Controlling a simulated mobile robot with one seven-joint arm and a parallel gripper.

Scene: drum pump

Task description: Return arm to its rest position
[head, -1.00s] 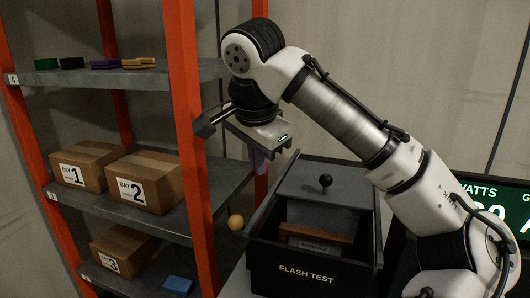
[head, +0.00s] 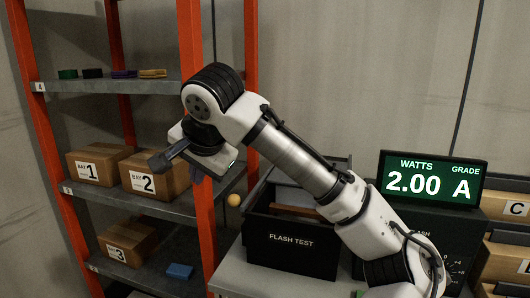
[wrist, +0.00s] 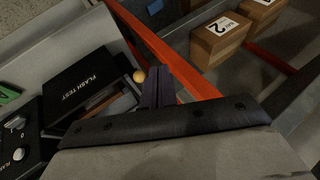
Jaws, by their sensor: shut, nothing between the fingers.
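My white and black arm rises from the lower right in the head view and bends down at its wrist. My gripper (wrist: 157,85) shows in the wrist view, its dark fingers shut together with nothing between them. The black flash test box (head: 291,243) stands to the right of and below my gripper. It also shows in the wrist view (wrist: 78,86), left of the fingers.
The orange-post shelf (head: 196,120) stands close beside my wrist and holds boxes, including bay 2 (head: 154,184). A yellow ball (head: 234,200) shows by the flash test box. A display (head: 432,180) reads 2.00 watts, grade A. Labelled bins (head: 505,262) stand at the right edge.

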